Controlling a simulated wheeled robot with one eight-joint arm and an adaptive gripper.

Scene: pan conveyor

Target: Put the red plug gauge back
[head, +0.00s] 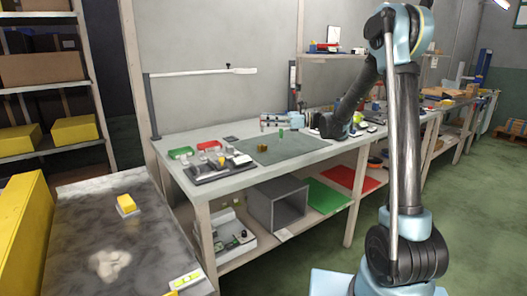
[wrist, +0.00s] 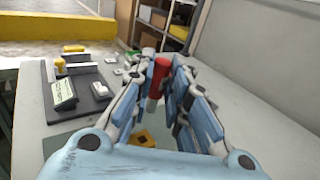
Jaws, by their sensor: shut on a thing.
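The red plug gauge (wrist: 157,80) shows in the wrist view as a red cylinder between my fingers, tilted slightly in the picture. My gripper (wrist: 155,92) is shut on it. In the head view my gripper (head: 274,122) is above the far part of the grey-green mat (head: 285,149). A small green upright piece (head: 281,133) shows just below the fingers there; I cannot tell whether it belongs to the gauge. A dark tray (head: 208,172) with small items stands left of the mat; it also shows in the wrist view (wrist: 95,108). I cannot make out an empty gauge seat.
A brass-coloured block (head: 237,158) lies on the mat's left part. Green (head: 181,152) and red (head: 209,145) bins stand behind the tray. A grey side table (head: 135,235) at left holds a yellow block (head: 126,203). Much of the mat is clear.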

